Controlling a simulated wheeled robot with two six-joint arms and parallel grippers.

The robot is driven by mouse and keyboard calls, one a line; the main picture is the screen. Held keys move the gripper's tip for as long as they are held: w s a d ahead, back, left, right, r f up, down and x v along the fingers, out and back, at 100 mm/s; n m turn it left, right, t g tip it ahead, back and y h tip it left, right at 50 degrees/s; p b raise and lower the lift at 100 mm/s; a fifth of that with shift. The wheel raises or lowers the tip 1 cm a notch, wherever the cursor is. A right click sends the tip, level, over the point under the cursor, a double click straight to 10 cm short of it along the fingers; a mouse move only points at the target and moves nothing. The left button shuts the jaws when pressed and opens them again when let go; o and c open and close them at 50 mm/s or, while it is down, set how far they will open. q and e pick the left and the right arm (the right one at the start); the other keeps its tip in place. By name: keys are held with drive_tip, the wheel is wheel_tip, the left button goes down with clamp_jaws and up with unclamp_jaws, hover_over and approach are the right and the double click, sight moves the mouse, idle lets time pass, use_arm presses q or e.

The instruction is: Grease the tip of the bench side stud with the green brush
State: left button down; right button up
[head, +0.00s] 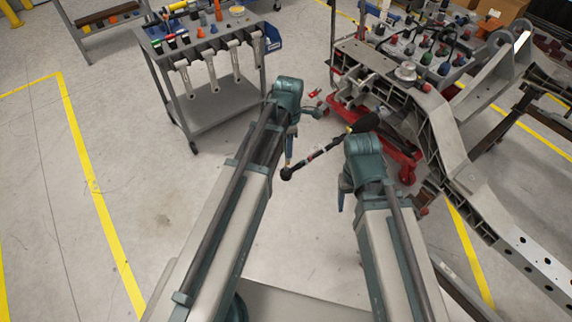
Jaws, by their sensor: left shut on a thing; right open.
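My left gripper (291,130) is at the end of the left arm, between the tool cart and the chassis fixture. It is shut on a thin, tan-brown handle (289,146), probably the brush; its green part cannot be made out. My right gripper (342,198) is open, at the near side of the fixture, mostly hidden by its own wrist. The chassis fixture (425,115) is a grey frame at the right. Small metal parts (343,88) show at its left end, but I cannot tell which is the bench side stud. The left gripper appears apart from them.
A long black tool (325,150) with a thick dark end slants between my wrists; its support is unclear. A grey cart (215,110) holds wrenches and coloured-handled tools. Red stand parts (405,165) lie under the fixture.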

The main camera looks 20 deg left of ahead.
use_arm(q)
drive_tip(key=shift+r+p, duration=2.9)
drive_tip(key=shift+r, duration=0.05)
